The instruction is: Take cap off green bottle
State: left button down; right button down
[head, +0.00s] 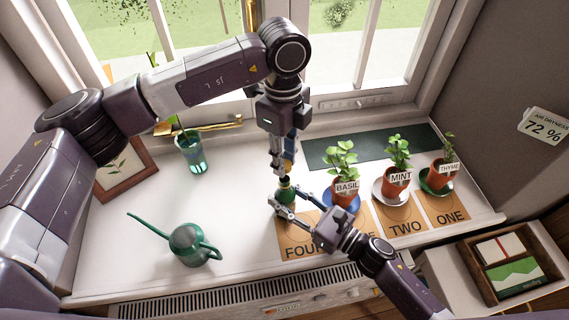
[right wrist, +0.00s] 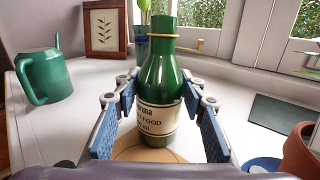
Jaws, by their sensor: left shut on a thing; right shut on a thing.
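The green bottle (head: 286,194) stands upright near the FOUR mat, its cream label reading "FOOD" in the right wrist view (right wrist: 160,88). My right gripper (head: 284,208) is shut on the bottle's body, one finger on each side; both fingers also show in the right wrist view (right wrist: 160,112).
Potted basil (head: 341,177), mint (head: 397,175) and thyme (head: 441,173) stand to the right on saucers. A green watering can (head: 190,247) is at front left, a teal glass (head: 192,155) and picture frame (head: 127,168) behind. A wooden tray (head: 478,277) lies at lower right.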

jog(key=c, duration=1.2)
grip_release()
jog(key=shift+o, duration=0.2)
